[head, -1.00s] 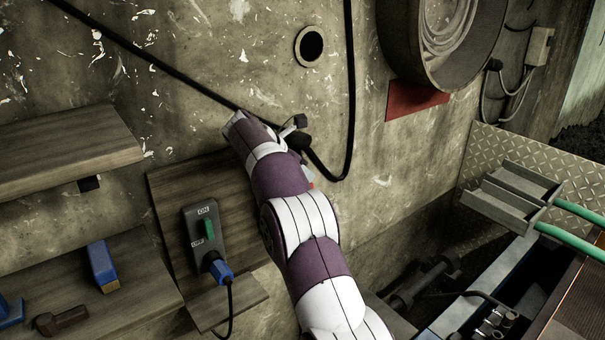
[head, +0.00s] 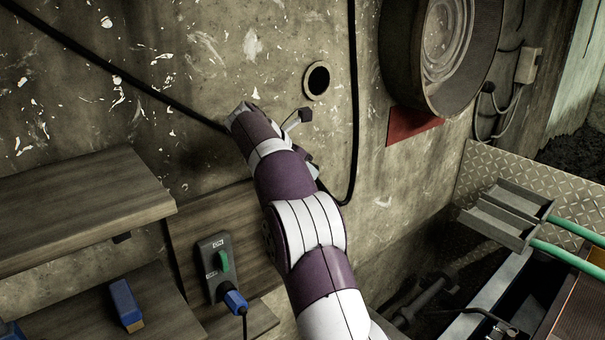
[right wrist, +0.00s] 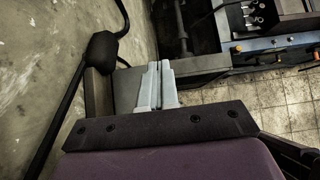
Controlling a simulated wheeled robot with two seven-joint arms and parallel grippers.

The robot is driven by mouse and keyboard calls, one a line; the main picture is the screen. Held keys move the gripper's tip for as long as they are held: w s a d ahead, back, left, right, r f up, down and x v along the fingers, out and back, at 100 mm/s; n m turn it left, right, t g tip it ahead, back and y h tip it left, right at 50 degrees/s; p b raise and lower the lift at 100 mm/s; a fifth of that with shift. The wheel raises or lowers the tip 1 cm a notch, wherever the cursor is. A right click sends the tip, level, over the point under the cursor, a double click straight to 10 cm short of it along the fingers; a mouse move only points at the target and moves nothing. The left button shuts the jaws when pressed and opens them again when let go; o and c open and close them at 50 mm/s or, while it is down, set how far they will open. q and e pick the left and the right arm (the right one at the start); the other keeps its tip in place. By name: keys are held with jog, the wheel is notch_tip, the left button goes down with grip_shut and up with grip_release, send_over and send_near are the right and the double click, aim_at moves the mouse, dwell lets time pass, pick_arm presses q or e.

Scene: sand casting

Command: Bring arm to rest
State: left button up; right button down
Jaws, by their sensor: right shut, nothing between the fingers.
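My right arm, purple and white, rises from the bottom middle of the head view in front of the concrete wall. My right gripper (right wrist: 159,68) shows in the right wrist view as two pale grey fingers pressed together, with nothing between them. In the head view the fingers are mostly hidden behind the wrist. My left gripper is not in view.
A switch box (head: 215,268) with a green switch and blue plug is on a wooden board, left of my arm. Wooden shelves (head: 80,205) stand further left, one holding a blue block (head: 125,303). A black cable (head: 354,100) hangs on the wall. Green-handled metal trays (head: 500,220) are at right.

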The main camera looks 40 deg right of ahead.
jog(key=w+a+r+n+t+h, duration=0.25)
jog(key=n+t, duration=0.25)
jog(key=n, duration=0.5)
jog(key=w+a+r+n+t+h, duration=0.1)
jog(key=w+r+n+t, duration=0.2)
jog(key=n, duration=0.6)
jog(key=s+a+f+n+t+y, duration=0.1)
jog(key=s+a+f+n+y, duration=0.3)
jog(key=a+f+n, duration=0.55)
jog(key=s+a+f+n+t+y, duration=0.1)
jog(key=s+a+f+n+y, duration=0.25)
jog(key=a+n+y, duration=0.6)
jog(key=s+a+f+n+g+h+b, duration=0.1)
jog(key=s+f+n+g, duration=0.3)
jog(key=s+f+n, duration=0.55)
jog(key=s+a+f+n+g+b, duration=0.1)
jog(key=s+f+n+g, duration=0.45)
jog(key=s, duration=0.75)
pick_arm(q)
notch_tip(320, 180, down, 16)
jog(key=b, duration=1.3)
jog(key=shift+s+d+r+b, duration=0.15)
jog(key=shift+b, duration=0.25)
pick_arm(e)
notch_tip(320, 180, down, 16)
jog(key=s, duration=0.1)
jog(key=shift+s+a+f, duration=0.2)
jog(key=shift+s+a, duration=0.1)
jog(key=shift+a, duration=0.15)
